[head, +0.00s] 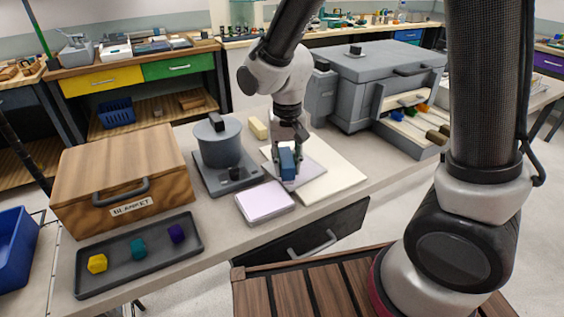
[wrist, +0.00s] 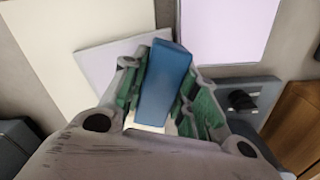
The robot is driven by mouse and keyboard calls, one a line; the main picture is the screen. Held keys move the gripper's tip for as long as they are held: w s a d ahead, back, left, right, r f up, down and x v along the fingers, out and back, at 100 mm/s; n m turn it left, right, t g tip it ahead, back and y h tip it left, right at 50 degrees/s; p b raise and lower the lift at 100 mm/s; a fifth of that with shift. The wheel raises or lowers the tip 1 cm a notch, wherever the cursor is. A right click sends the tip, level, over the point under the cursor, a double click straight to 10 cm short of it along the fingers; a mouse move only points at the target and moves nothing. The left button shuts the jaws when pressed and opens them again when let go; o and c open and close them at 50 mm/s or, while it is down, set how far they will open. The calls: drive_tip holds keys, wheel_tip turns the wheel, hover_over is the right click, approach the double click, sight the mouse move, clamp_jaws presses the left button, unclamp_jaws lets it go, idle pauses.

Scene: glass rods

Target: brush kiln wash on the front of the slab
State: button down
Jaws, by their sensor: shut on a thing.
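My gripper (head: 288,168) is shut on a blue block-shaped thing (head: 287,161), seemingly the brush, over the bench. In the wrist view the blue thing (wrist: 166,80) stands between both fingers; its lower end is hidden. Below it is a thin pale grey slab (head: 312,170), which also shows in the wrist view (wrist: 100,62). The slab lies tilted in angle across a larger cream board (head: 340,178). I cannot tell whether the blue thing touches the slab. A shallow grey tray with a pale lilac surface (head: 265,200), perhaps the kiln wash, lies left of the slab; its surface shows in the wrist view (wrist: 222,30).
A grey round pot (head: 218,145) on a base stands left of the slab. A wooden box (head: 120,178) and a dark tray (head: 140,262) with yellow, teal and purple pieces are farther left. A grey kiln-like box (head: 380,75) stands behind right. A cream block (head: 257,128) lies behind.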

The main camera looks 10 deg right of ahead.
drive_tip(key=shift+w+d+f, duration=0.1)
drive_tip(key=shift+w+d, duration=0.55)
drive_tip(key=shift+d, duration=0.95)
drive_tip(key=shift+w+d, duration=0.6)
drive_tip(key=shift+d, duration=0.95)
drive_tip(key=shift+w+d+f, duration=0.1)
drive_tip(key=shift+w+d, duration=0.55)
drive_tip(key=shift+d, duration=0.95)
drive_tip(key=shift+s+d, duration=0.2)
drive_tip(key=shift+s, duration=0.3)
drive_tip(key=shift+s+a, duration=0.1)
drive_tip(key=shift+a, duration=0.05)
drive_tip(key=shift+s+a, duration=0.7)
drive_tip(key=shift+a, duration=1.05)
drive_tip(key=shift+s+a, duration=0.65)
drive_tip(key=shift+a, duration=1.1)
drive_tip(key=shift+s+a, duration=0.7)
drive_tip(key=shift+a, duration=1.05)
drive_tip(key=shift+a+r, duration=0.1)
